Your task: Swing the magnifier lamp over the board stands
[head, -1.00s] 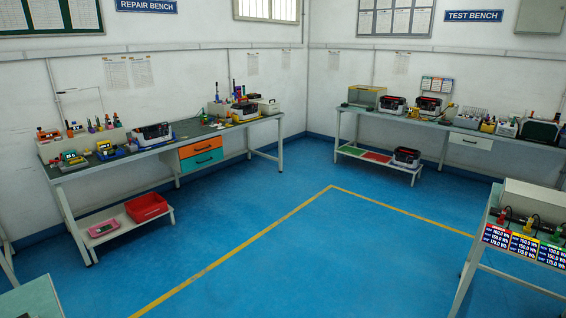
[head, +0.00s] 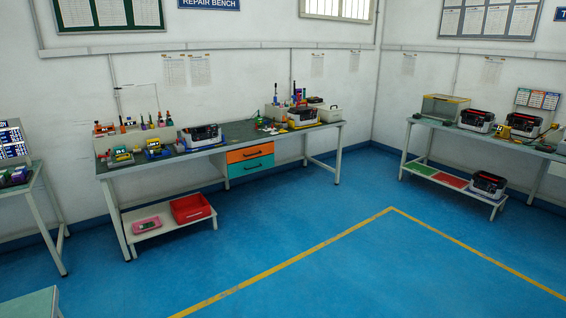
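The repair bench (head: 215,152) stands along the left wall. A thin jointed arm, which looks like the magnifier lamp (head: 118,103), rises at the back of its left end. Its head cannot be made out clearly against the white wall. Two small stands with green boards, which look like the board stands, sit at the bench's front left: a yellow-green one (head: 122,157) and a blue one with yellow (head: 156,150). The lamp's post is behind them, apart from them. Neither of my grippers is in view.
A low shelf with a red bin (head: 190,208) is under the bench. Another table (head: 26,187) is at the left edge, a pale tabletop corner (head: 32,304) at bottom left. The blue floor (head: 300,225) before the bench is clear.

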